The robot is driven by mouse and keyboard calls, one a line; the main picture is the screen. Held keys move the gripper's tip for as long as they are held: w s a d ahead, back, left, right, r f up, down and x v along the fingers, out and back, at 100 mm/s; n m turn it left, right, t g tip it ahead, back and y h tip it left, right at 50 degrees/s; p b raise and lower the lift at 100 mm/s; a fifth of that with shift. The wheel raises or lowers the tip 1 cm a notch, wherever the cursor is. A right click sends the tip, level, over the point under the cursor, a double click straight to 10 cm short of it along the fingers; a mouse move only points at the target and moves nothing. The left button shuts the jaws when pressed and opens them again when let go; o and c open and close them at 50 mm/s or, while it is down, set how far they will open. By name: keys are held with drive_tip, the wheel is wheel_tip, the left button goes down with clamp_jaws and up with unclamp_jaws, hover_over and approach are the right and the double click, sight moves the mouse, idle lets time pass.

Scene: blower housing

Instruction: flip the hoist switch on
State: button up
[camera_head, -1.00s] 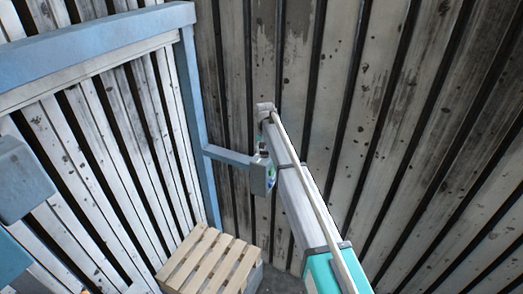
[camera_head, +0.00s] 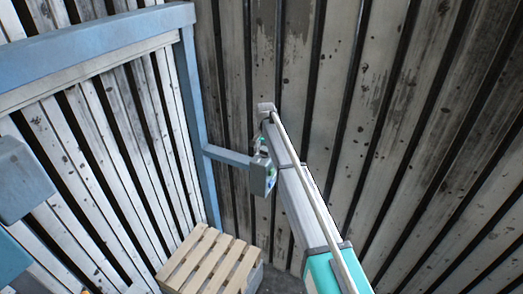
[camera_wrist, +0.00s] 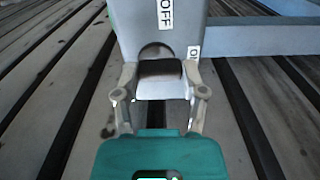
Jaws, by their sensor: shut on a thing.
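The hoist switch is a grey box (camera_wrist: 185,25) in the wrist view, with an "OFF" label near its top and a second label at its right, cut so that only an "O" reads clearly. A dark, blocky switch handle (camera_wrist: 160,70) sits below a round opening in the box. My gripper (camera_wrist: 160,88) is shut on this handle, one finger at each side. In the head view the box (camera_head: 261,178) hangs at the end of a blue arm, and my gripper (camera_head: 261,146) is small and partly hidden there.
A blue bracket (camera_head: 228,156) joins the box to a blue post (camera_head: 199,120). A slatted wooden pallet (camera_head: 212,262) lies below. Weathered plank walls (camera_head: 400,120) stand close behind and to the left. A grey block (camera_head: 22,180) is at the left edge.

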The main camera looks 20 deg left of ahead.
drive_tip(key=shift+s+d, duration=0.1)
drive_tip(key=o, duration=1.1)
drive_tip(key=shift+o, duration=0.2)
